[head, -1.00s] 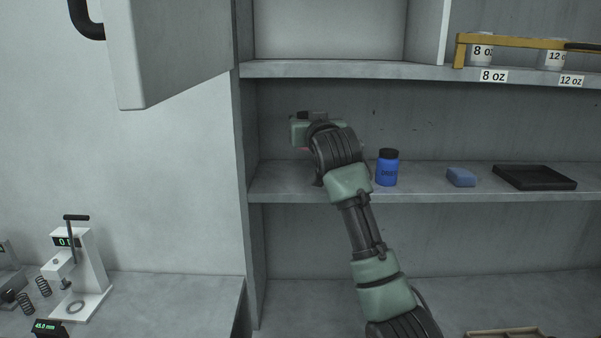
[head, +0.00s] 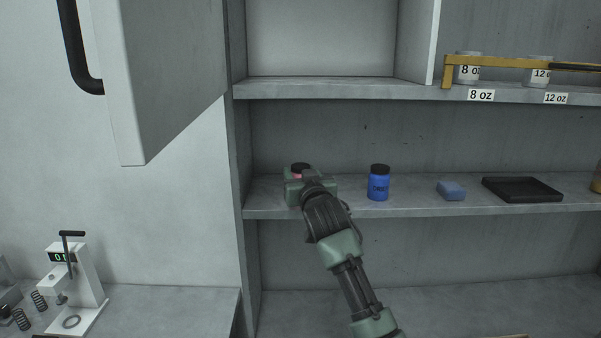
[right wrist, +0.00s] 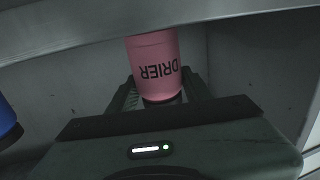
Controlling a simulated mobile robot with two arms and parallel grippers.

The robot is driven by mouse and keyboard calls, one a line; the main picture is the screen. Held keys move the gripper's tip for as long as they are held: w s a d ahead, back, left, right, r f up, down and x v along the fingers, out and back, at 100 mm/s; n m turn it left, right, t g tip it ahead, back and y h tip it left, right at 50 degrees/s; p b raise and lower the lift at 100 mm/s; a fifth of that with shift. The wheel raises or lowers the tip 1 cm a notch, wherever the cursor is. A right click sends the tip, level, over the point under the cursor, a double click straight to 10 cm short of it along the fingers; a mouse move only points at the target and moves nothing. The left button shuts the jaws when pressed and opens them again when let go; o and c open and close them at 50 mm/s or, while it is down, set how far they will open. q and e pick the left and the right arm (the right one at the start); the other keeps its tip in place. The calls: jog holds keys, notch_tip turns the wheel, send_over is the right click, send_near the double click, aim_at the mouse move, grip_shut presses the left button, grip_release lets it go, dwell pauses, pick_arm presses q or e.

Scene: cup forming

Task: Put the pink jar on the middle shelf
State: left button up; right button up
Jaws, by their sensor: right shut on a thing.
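The pink jar (head: 297,176) with a black lid is at the left end of the middle shelf (head: 420,208), mostly hidden behind my right gripper (head: 298,180) in the head view. In the right wrist view the jar (right wrist: 154,62) shows upside down, with the letters "DRIER" on it. My right gripper (right wrist: 158,95) is shut on the jar, one finger on each side. The jar looks upright, low over the shelf. Its base is hidden, so I cannot tell whether it touches the shelf. My left gripper is not in view.
A blue jar (head: 378,184) stands on the same shelf just right of my gripper. Further right are a blue block (head: 451,191) and a black tray (head: 522,189). An upper shelf (head: 340,88) runs overhead. An open cabinet door (head: 170,80) hangs at left.

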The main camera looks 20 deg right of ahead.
jog(key=shift+f, duration=0.2)
jog(key=o, duration=1.4)
jog(key=shift+w, duration=0.1)
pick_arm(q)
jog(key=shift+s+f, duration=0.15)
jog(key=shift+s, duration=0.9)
pick_arm(e)
jog(key=shift+o, duration=0.2)
jog(key=shift+r, duration=0.2)
jog(key=shift+s+f, duration=0.1)
jog(key=shift+s, duration=0.1)
pick_arm(q)
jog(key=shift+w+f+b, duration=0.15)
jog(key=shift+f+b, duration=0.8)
jog(key=shift+b, duration=0.05)
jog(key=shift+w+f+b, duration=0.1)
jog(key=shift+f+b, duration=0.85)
pick_arm(e)
jog(key=s+a, duration=0.1)
jog(key=s, duration=1)
jog(key=shift+s, duration=0.35)
